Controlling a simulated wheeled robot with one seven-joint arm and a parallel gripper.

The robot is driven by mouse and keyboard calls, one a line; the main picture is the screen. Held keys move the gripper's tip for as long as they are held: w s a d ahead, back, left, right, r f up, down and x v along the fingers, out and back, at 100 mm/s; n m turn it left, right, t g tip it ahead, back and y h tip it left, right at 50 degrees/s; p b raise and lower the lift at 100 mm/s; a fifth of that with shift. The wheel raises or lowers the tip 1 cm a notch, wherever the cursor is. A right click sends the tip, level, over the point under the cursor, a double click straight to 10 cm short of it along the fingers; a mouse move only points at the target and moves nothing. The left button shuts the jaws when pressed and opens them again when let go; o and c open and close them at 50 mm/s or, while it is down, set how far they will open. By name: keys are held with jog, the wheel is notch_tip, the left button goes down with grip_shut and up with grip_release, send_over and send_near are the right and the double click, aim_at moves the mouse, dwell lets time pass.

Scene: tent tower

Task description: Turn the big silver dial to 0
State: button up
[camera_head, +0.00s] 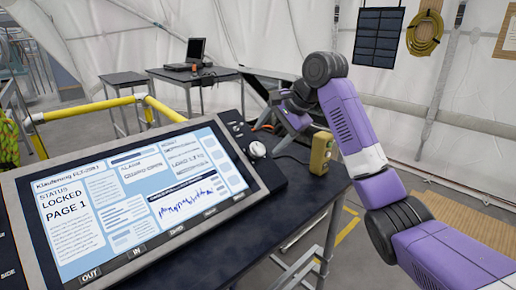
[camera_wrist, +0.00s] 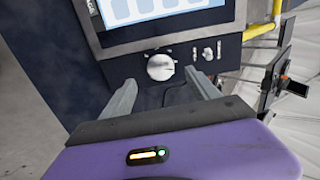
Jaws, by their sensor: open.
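The big silver dial (camera_head: 257,149) is on the dark side panel of the console, just right of its screen. In the wrist view the dial (camera_wrist: 160,67) is a round silver knob below the screen. My gripper (camera_wrist: 160,79) is open, with one finger on each side of the dial in the picture. The fingers look apart from the dial, and I cannot tell the remaining distance. The dial's scale and pointer are too small to read.
The console screen (camera_head: 140,190) reads "LOCKED PAGE 1". Small switches (camera_wrist: 208,52) sit right of the dial. A yellow box (camera_head: 321,153) stands on the table's right edge. A yellow rail (camera_head: 85,108) runs behind the console. A laptop (camera_head: 190,58) rests on a table behind.

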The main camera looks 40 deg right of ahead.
aim_at(258, 149)
jog(key=x, duration=0.7)
jog(key=c, duration=1.4)
jog(key=shift+o, duration=0.2)
jog(key=shift+r+p, duration=0.1)
jog(key=shift+p, duration=0.2)
jog(key=shift+r+n+p, duration=0.15)
jog(key=shift+n+p, duration=0.15)
jog(key=shift+p, duration=0.45)
